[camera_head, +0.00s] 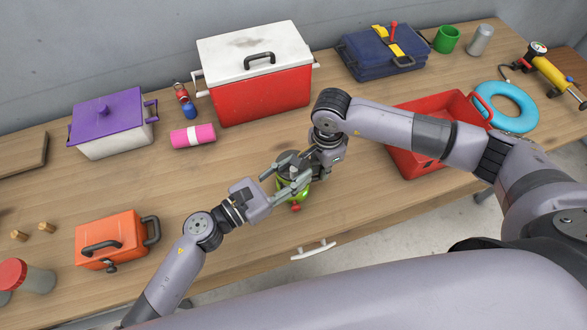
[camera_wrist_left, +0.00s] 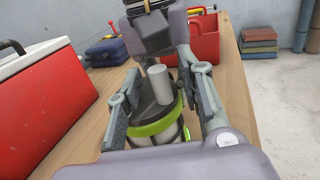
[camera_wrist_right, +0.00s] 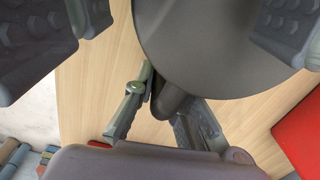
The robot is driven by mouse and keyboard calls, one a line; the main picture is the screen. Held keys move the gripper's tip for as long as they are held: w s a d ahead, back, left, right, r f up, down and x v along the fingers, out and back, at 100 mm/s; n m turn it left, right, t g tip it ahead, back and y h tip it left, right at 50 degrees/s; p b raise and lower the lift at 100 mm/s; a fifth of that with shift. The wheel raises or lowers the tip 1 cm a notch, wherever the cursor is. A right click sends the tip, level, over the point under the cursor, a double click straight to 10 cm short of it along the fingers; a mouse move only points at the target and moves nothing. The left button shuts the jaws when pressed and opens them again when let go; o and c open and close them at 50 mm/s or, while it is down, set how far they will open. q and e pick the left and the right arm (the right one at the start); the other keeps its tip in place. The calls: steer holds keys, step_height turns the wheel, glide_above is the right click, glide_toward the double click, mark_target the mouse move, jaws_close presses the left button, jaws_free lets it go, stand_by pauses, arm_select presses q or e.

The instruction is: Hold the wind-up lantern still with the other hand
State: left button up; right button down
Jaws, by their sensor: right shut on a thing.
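The wind-up lantern (camera_head: 305,190), green with a dark grey top, stands near the table's front edge. In the left wrist view its green band (camera_wrist_left: 158,128) and a grey upright cylinder on top show. My left gripper (camera_head: 284,180) has its fingers on either side of the lantern. In the right wrist view a gap shows between one left finger pad and the lantern's round top (camera_wrist_right: 220,45), so it looks open. My right gripper (camera_wrist_right: 165,118) is shut on a dark crank-like part (camera_wrist_right: 177,98) beside that top. The gripped part is hidden in the head view.
A red and white cooler (camera_head: 262,95) stands behind the lantern, and a red open toolbox (camera_head: 415,165) to its right. A pink roll (camera_head: 193,136) lies behind left. An orange case (camera_head: 112,238) sits at front left.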

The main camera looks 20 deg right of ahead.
arm_select(q)
steer(key=shift+d, duration=0.1)
steer(key=shift+c, duration=0.5)
steer(key=shift+w, duration=0.1)
jaws_close()
